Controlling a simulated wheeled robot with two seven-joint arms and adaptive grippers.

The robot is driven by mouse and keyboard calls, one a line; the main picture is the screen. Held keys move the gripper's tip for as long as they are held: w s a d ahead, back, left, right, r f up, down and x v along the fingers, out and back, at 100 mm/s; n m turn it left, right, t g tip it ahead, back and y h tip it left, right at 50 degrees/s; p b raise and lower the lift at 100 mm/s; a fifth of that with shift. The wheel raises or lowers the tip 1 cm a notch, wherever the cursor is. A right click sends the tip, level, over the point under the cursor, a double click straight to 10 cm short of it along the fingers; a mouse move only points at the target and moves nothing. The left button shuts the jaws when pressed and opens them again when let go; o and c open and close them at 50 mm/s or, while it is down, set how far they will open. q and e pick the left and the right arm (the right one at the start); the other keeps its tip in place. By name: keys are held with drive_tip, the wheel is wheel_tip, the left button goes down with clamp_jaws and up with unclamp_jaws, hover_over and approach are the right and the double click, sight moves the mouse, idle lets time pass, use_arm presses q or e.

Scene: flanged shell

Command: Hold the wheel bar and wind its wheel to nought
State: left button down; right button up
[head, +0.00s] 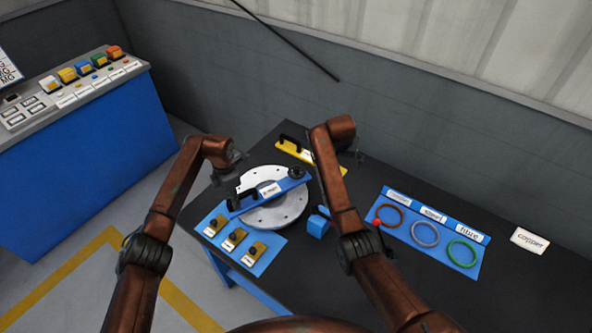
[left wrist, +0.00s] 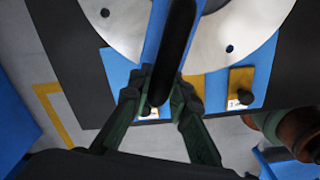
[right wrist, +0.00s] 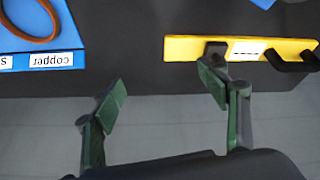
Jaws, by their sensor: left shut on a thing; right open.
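The blue wheel bar (head: 272,190) lies across the round grey flanged shell (head: 283,213) on the dark table. Its black handle (head: 240,199) is at the left end and its dark wheel (head: 296,173) at the right end. My left gripper (head: 236,162) is at the handle end. In the left wrist view its fingers (left wrist: 163,98) are shut on the black handle (left wrist: 179,40). My right gripper (right wrist: 163,85) is open and empty, above the table's back edge. One of its fingers overlaps a dark knob on a yellow bar (right wrist: 190,48). The wheel's reading is too small to tell.
The yellow bar (head: 292,150) lies behind the shell. A blue board (head: 262,254) with several yellow-brown pieces is in front. A small blue block (head: 318,226) stands right of the shell. A blue panel (head: 410,257) holds three rings, with a copper label (head: 529,240) farther right.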

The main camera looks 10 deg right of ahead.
drive_tip(key=n+y, duration=0.1)
approach(297, 171)
wheel_tip(297, 171, up, 3)
drive_tip(key=s, duration=0.2)
drive_tip(key=x, duration=1.1)
drive_tip(key=shift+w+a+f, duration=0.1)
drive_tip(key=shift+w+a, duration=0.3)
drive_tip(key=shift+c, duration=0.6)
drive_tip(key=c, duration=1)
drive_tip(key=shift+n, duration=0.3)
drive_tip(key=shift+c, duration=0.2)
